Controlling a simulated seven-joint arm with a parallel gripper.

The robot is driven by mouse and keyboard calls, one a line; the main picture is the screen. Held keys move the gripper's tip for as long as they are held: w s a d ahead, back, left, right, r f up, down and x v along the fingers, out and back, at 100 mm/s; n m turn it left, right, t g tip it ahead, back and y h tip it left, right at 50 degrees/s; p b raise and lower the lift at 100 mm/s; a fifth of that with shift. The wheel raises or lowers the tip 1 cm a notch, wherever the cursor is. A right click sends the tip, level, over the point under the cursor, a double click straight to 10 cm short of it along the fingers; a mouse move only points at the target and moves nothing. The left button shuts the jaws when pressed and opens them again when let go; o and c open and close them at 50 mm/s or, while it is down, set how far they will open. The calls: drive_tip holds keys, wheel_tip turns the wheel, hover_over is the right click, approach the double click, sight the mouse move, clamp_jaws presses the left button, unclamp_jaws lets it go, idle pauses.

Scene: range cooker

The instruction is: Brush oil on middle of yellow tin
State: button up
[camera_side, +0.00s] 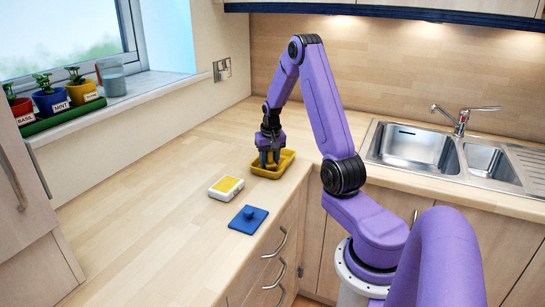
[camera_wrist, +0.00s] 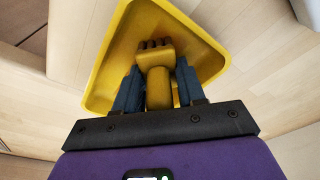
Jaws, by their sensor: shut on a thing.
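The yellow tin (camera_side: 286,160) stands on the wooden counter near its front edge. It also shows in the wrist view, with a sloped yellow wall (camera_wrist: 205,38). My gripper (camera_side: 268,158) points down at the tin. In the wrist view my gripper (camera_wrist: 158,90) is shut on a yellow-brown brush (camera_wrist: 157,58), with one dark finger on each side of its handle. The brush head shows dark bristle tips over the inside of the tin. Whether the bristles touch the tin's floor, I cannot tell.
A white box with a yellow top (camera_side: 226,187) and a blue lid with a knob (camera_side: 248,219) lie on the counter left of the tin. Potted herbs (camera_side: 53,94) stand on the windowsill. A sink (camera_side: 412,147) is at the right. The left counter is clear.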

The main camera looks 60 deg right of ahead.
drive_tip(key=shift+a, duration=0.9)
wheel_tip(320, 180, up, 8)
drive_tip(key=shift+d+f, duration=0.1)
drive_tip(key=shift+f, duration=0.15)
drive_tip(key=shift+r, duration=0.3)
